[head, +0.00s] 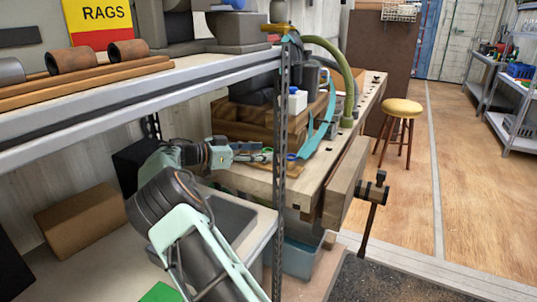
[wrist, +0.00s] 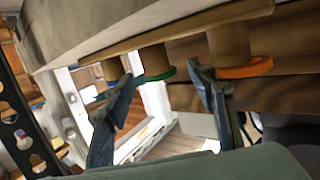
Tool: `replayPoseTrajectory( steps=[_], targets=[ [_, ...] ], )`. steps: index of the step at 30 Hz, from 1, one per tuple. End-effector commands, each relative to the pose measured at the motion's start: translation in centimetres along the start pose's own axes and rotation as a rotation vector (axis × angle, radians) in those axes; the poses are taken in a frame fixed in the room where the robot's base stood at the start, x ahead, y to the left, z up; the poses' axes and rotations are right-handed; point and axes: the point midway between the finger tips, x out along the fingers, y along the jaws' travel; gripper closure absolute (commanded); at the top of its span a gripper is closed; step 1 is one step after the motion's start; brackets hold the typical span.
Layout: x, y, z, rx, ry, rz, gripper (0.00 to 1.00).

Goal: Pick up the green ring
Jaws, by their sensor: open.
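In the wrist view the green ring (wrist: 155,76) sits around a brown wooden peg (wrist: 154,58). An orange ring (wrist: 245,68) is around a peg to its right, and a blue ring (wrist: 122,82) is at a peg to its left, partly hidden by a finger. My gripper (wrist: 163,77) is open, with one finger on each side of the green ring in the picture; I cannot tell if either touches it. In the head view my gripper (head: 268,156) is low over the workbench, behind the shelf post, and the green ring is too small to make out surely.
The metal shelf post (head: 281,150) stands close in front of my gripper. Wooden crates (head: 258,122) and a turquoise strip (head: 318,128) are beside it on the workbench (head: 260,183). A vise (head: 372,190) juts from the bench end. A stool (head: 402,108) stands on open floor beyond.

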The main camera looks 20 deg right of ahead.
Motion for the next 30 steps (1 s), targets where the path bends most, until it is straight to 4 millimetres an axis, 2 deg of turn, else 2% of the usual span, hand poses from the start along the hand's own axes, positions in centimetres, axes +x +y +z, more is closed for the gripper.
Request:
replayPoseTrajectory(
  steps=[3, 8, 17, 30],
  targets=[
    [0.89, 0.01, 0.05, 0.001, -0.001, 0.000, 0.48],
    [0.87, -0.01, -0.01, 0.000, -0.001, -0.001, 0.48],
    [0.86, 0.00, -0.02, 0.000, 0.000, -0.001, 0.79],
    [0.76, 0.03, -0.12, 0.001, 0.000, -0.001, 0.79]
  ],
)
